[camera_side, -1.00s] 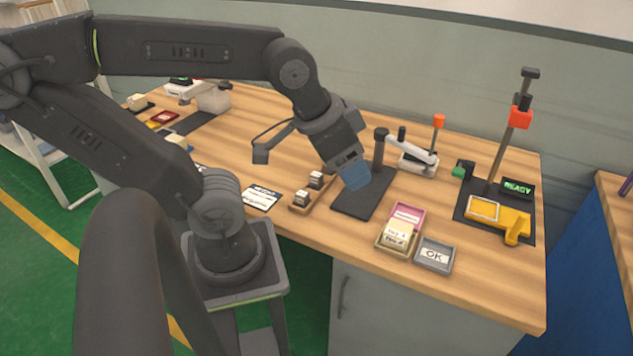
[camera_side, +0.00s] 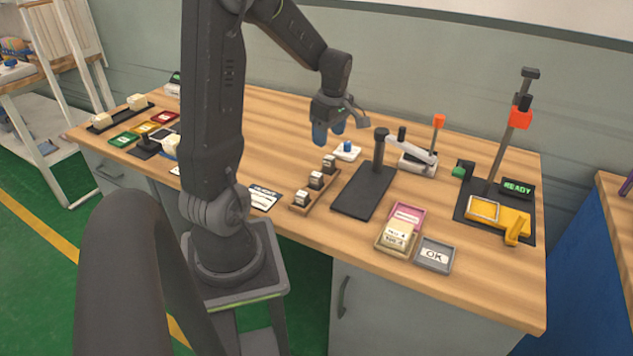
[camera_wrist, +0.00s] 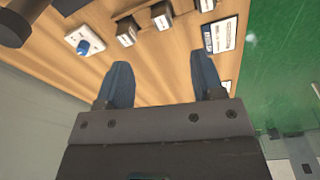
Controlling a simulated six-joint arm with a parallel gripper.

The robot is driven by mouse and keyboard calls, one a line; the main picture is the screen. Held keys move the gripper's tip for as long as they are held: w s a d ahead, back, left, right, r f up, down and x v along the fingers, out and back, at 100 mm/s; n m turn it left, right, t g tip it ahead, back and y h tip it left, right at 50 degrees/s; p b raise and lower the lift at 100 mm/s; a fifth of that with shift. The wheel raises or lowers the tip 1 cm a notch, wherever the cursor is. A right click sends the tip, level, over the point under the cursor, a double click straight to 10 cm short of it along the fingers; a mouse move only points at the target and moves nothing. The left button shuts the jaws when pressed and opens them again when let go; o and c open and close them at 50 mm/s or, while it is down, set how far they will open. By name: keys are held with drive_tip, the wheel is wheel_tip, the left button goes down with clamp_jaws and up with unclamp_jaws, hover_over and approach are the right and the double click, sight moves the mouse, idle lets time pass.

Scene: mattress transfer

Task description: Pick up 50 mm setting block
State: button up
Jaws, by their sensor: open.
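Several small setting blocks stand in a row on a wooden rack (camera_side: 314,192) at the table's front middle. The near block (camera_side: 302,198), middle block (camera_side: 316,181) and far block (camera_side: 329,163) have dark bodies with pale tops. Their labels are too small to read, so I cannot tell which is 50 mm. In the wrist view, blocks show at the top edge, one (camera_wrist: 126,33) left of another (camera_wrist: 161,15). My gripper (camera_side: 328,133) is open and empty, above the table behind the rack. Its blue fingers (camera_wrist: 162,66) point at bare wood in the wrist view.
A white base with a blue knob (camera_side: 347,150) stands just right of my gripper. Right of the rack is a dark plate with a post (camera_side: 365,190). A printed card (camera_side: 263,198) lies left of the rack. Trays (camera_side: 435,255) stand front right.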

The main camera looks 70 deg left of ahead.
drive_tip(key=s+a+f+n, duration=0.1)
drive_tip(key=a+f+n, duration=0.1)
drive_tip(key=a+f, duration=0.1)
hover_over(317, 174)
wheel_tip(317, 174, down, 7)
drive_tip(key=shift+s+d, duration=0.1)
drive_tip(key=shift+d, duration=0.05)
drive_tip(key=shift+f, duration=2.95)
clamp_jaws()
